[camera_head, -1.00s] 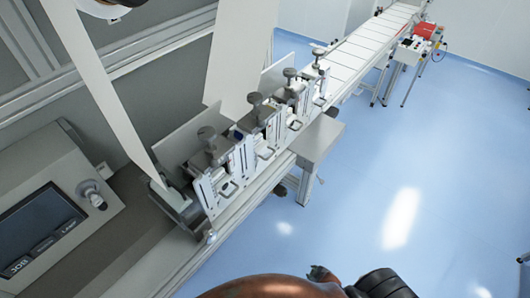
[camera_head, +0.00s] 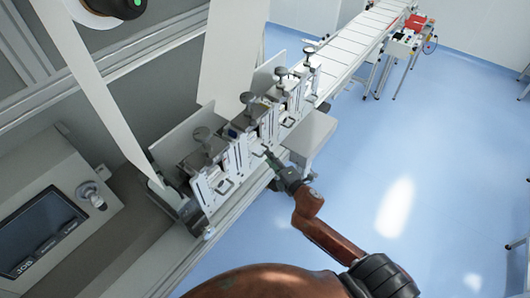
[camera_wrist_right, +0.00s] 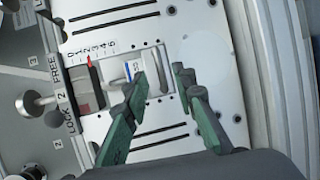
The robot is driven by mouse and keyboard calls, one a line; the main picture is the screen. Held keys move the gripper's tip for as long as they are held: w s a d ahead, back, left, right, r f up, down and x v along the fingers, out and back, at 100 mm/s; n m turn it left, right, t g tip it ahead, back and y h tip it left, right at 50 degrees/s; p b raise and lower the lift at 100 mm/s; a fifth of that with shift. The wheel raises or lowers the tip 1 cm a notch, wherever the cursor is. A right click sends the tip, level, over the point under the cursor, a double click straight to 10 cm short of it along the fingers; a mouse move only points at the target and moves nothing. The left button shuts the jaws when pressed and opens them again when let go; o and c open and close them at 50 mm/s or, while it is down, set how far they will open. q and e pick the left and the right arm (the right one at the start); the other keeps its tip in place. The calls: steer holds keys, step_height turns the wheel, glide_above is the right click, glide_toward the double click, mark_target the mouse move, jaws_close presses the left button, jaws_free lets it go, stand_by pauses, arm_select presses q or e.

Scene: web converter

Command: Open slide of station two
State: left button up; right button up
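Station two, marked "2" in the right wrist view, is a white plate with a LOCK/FREE label, a 0-to-6 scale with a red pointer (camera_wrist_right: 89,58) and a knob (camera_wrist_right: 35,103). Its slide (camera_wrist_right: 153,76) has a pale upright handle bar. In the head view, the second unit from the front (camera_head: 241,148) has my right gripper (camera_head: 268,155) at its aisle side. In the wrist view my right gripper (camera_wrist_right: 158,80) is open, its green fingers on either side of the handle bar. Whether they touch it I cannot tell. My left gripper is not in view.
Similar knobbed stations stand in a row in front of and behind this one. A grey side table (camera_head: 310,135) is close beside my right wrist. A control panel screen (camera_head: 40,230) is at left. The blue floor (camera_head: 430,180) at right is free.

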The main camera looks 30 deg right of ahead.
steer(key=w, duration=0.3)
steer(key=w+f, duration=0.1)
steer(key=w, duration=0.1)
steer(key=shift+s, duration=0.1)
jaws_close()
stand_by(0.5)
